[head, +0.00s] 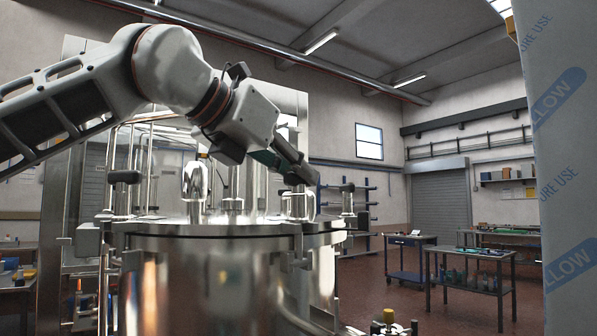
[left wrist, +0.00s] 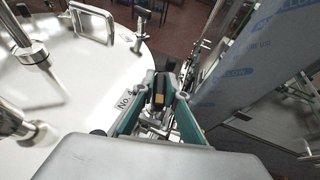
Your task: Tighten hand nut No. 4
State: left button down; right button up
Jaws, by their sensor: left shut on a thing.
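A steel vessel (head: 225,275) with a round lid stands in front of me in the head view. My left gripper (head: 296,174) reaches over the lid's near right rim from the upper left. In the left wrist view, my left gripper (left wrist: 158,112) is shut on a black hand nut (left wrist: 159,88) at the lid's edge, between its two green-sided fingers. A "No. 4" label (left wrist: 124,101) lies on the lid (left wrist: 75,85) beside it. The nut's lower part is partly hidden by the fingers. Other black hand nuts show at the rim, left (head: 125,177) and right (head: 347,187). My right gripper is not in view.
Steel pipes and fittings (head: 195,180) rise from the lid. A film-wrapped panel (head: 570,170) stands close on the right; it also fills the right of the left wrist view (left wrist: 250,70). Work tables (head: 470,257) and a blue cart (head: 408,258) stand behind.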

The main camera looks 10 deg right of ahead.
pick_arm(q)
jog(key=c, duration=2)
grip_release()
jog(key=v, duration=1.2)
jog(key=shift+s, duration=0.15)
